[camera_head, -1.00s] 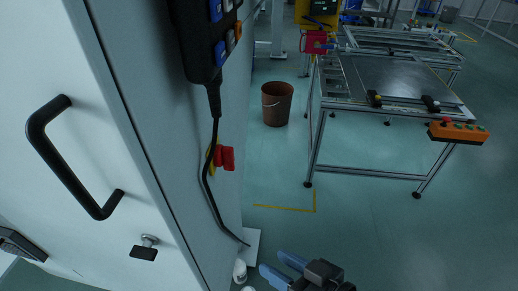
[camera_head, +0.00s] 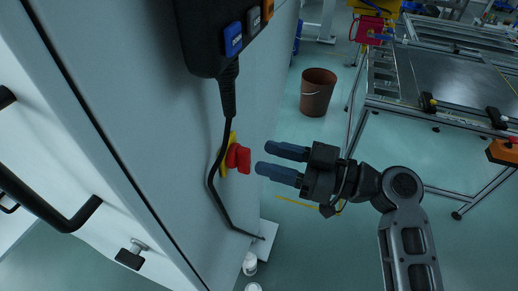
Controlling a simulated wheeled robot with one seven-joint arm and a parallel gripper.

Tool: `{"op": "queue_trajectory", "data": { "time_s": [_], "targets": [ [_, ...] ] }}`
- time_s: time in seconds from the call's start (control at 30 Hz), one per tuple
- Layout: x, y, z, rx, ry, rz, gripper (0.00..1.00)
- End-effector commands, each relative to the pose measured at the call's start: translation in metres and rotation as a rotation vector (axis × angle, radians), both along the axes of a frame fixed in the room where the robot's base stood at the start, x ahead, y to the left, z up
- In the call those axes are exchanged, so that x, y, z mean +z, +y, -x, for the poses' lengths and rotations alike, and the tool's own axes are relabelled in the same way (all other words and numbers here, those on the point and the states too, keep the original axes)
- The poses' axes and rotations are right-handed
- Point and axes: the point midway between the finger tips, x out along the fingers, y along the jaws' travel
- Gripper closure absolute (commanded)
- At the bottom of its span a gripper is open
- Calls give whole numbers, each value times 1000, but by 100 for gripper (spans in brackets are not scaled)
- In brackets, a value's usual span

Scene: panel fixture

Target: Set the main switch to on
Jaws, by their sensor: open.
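The main switch (camera_head: 238,157) is a red rotary handle on a yellow plate, mounted on the side wall of the white cabinet (camera_head: 150,110). My gripper (camera_head: 262,159) is open, with two blue fingers pointing left at the red handle. The fingertips are close to the handle's right side, one a little above its height and one a little below. Nothing is between the fingers. I cannot tell how large the gap in depth is. The handle looks roughly upright; its on or off marking is too small to read.
A black pendant (camera_head: 215,35) with coloured buttons hangs above the switch. Its black cable (camera_head: 213,185) runs down just left of the switch. A black door handle (camera_head: 60,215) juts out at left. A brown bucket (camera_head: 317,93) and a metal frame table (camera_head: 450,75) stand behind.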

Motion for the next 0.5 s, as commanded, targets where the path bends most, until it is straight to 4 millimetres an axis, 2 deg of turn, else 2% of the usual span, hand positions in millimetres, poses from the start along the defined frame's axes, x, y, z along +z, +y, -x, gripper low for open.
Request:
{"op": "queue_trajectory", "data": {
  "time_s": [0.2,0.5],
  "targets": [
    [1,26,-9,2,1,1,55],
    [-1,34,-12,-1,1,1,55]
  ]
}}
